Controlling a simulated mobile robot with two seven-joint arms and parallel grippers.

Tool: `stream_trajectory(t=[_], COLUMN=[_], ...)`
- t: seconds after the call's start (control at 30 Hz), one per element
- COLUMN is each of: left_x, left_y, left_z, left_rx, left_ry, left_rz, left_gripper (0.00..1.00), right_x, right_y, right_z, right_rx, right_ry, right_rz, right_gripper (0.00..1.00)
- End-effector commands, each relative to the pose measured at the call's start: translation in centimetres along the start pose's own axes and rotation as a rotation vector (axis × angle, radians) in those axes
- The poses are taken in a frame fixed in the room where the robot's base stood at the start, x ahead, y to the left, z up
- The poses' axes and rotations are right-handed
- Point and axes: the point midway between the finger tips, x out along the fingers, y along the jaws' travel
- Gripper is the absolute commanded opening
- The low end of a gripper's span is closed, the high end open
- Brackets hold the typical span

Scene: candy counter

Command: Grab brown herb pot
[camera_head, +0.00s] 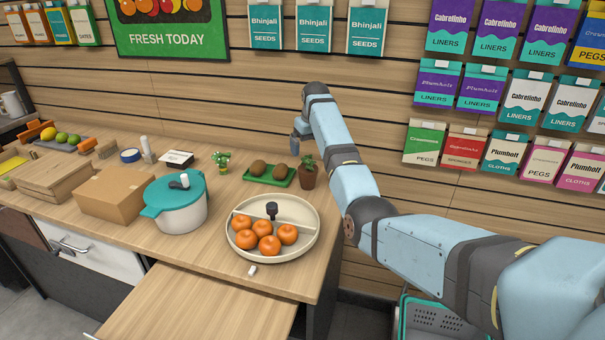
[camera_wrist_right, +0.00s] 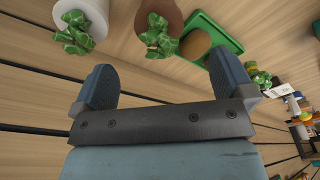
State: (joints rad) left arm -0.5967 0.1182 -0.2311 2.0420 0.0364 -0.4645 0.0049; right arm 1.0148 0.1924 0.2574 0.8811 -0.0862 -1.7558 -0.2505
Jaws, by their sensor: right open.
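The brown herb pot (camera_head: 308,178) stands upright at the back right of the counter, its green herb showing on top. In the right wrist view the brown pot (camera_wrist_right: 162,14) and its leaves lie beyond the fingers, between them across the picture. My right gripper (camera_head: 298,140) is above and behind the pot, apart from it; in the wrist view its two fingers (camera_wrist_right: 165,82) are spread and empty. My left gripper is in neither view.
A green tray (camera_head: 249,177) with kiwis sits left of the pot. In the wrist view a white herb pot (camera_wrist_right: 95,8) stands on the brown pot's other side. A round tray (camera_head: 308,240) of oranges is in front. The slatted wall (camera_head: 260,100) rises behind.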

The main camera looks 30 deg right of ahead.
Motion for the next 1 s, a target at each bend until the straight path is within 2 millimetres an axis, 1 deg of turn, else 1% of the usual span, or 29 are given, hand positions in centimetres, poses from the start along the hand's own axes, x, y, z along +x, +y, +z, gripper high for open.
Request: stream_trajectory(t=[0.03, 0.1, 0.2, 0.3, 0.57, 0.7, 0.8, 0.9, 1.0], left_x=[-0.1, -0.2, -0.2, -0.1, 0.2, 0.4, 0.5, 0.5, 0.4], left_y=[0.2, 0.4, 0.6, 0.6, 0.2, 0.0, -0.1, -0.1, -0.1], left_z=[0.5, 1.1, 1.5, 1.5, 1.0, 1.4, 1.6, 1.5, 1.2], left_rx=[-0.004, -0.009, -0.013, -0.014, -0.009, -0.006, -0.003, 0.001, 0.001], left_ry=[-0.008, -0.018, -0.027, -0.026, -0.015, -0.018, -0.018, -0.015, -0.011], left_rz=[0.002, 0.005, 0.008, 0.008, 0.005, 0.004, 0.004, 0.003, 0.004], left_gripper=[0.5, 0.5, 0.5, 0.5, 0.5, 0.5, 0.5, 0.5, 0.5], right_x=[1.2, 2.7, 4.6, 6.1, 8.1, 10.3, 11.6, 12.2, 12.3], right_y=[0.0, 0.0, 0.0, 0.0, 0.0, 0.0, 0.1, 0.1, 0.1], right_z=[0.1, 0.1, 0.1, 0.0, -0.1, -0.3, -0.3, -0.4, -0.4], right_rx=[0.0, 0.0, 0.0, 0.001, 0.0, 0.0, 0.001, 0.001, 0.001], right_ry=[-0.003, -0.003, -0.003, -0.002, -0.001, -0.002, -0.001, 0.0, 0.001], right_rz=[0.0, 0.0, -0.001, -0.001, -0.001, -0.001, 0.0, 0.0, 0.0], right_gripper=[1.0, 1.0, 1.0, 1.0, 1.0, 1.0, 1.0, 1.0, 1.0])
